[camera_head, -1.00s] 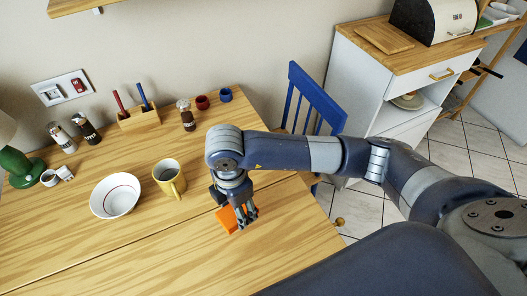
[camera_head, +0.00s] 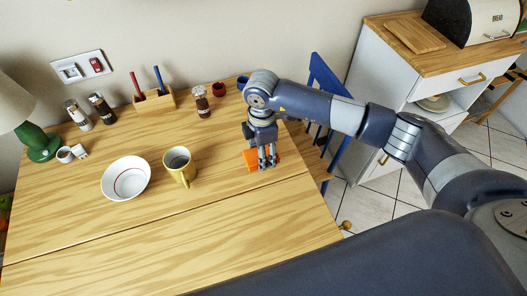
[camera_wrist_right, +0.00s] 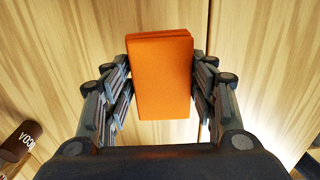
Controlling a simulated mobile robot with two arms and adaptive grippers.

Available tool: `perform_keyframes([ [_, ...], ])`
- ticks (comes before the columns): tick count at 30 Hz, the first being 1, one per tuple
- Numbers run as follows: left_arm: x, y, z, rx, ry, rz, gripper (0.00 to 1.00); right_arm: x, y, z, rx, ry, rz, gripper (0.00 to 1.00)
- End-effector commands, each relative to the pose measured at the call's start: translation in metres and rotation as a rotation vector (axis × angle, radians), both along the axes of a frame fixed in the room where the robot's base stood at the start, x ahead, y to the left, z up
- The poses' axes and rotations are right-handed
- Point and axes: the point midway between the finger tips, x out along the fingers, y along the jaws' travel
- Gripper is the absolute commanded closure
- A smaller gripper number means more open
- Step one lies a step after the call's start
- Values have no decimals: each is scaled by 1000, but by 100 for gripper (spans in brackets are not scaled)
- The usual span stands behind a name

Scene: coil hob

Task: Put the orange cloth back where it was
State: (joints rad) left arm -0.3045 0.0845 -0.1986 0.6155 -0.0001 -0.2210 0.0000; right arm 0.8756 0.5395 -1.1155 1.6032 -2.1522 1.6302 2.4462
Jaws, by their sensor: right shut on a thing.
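The orange cloth (camera_head: 250,160) is a folded, flat rectangular block at the right part of the wooden table. My right gripper (camera_head: 266,166) points down and is shut on it. In the right wrist view the cloth (camera_wrist_right: 161,75) sits between the two fingers, one on each long side. The cloth is at or just above the tabletop; I cannot tell if it touches. Fingers hide part of it in the head view. My left gripper is not in view.
A yellow mug (camera_head: 180,168) and a white bowl (camera_head: 126,179) stand left of the cloth. Behind are a brown jar (camera_head: 201,101), a red cup (camera_head: 218,89) and a wooden holder (camera_head: 155,104). A blue chair (camera_head: 328,95) stands beyond the right edge. The front tabletop is clear.

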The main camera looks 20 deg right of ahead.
Motion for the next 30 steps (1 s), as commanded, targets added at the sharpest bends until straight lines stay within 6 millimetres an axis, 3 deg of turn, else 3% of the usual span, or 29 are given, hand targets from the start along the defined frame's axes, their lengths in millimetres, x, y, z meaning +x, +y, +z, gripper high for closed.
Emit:
perform_keyframes([
  [6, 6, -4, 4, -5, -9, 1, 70, 15, -9, -1, -1, -1, -1, 66],
  [15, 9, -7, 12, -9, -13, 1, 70, 15, -8, -36, 0, 0, 1, 66],
  [26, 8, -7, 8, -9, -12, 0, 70, 15, -8, -42, 0, 0, 1, 66],
  [27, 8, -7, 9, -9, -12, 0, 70, 15, -8, -40, 0, -1, 1, 38],
  [29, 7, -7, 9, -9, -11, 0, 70, 15, -8, -40, 0, 0, 1, 27],
  [30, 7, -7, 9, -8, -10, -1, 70, 15, -8, -40, 0, 0, 2, 27],
])
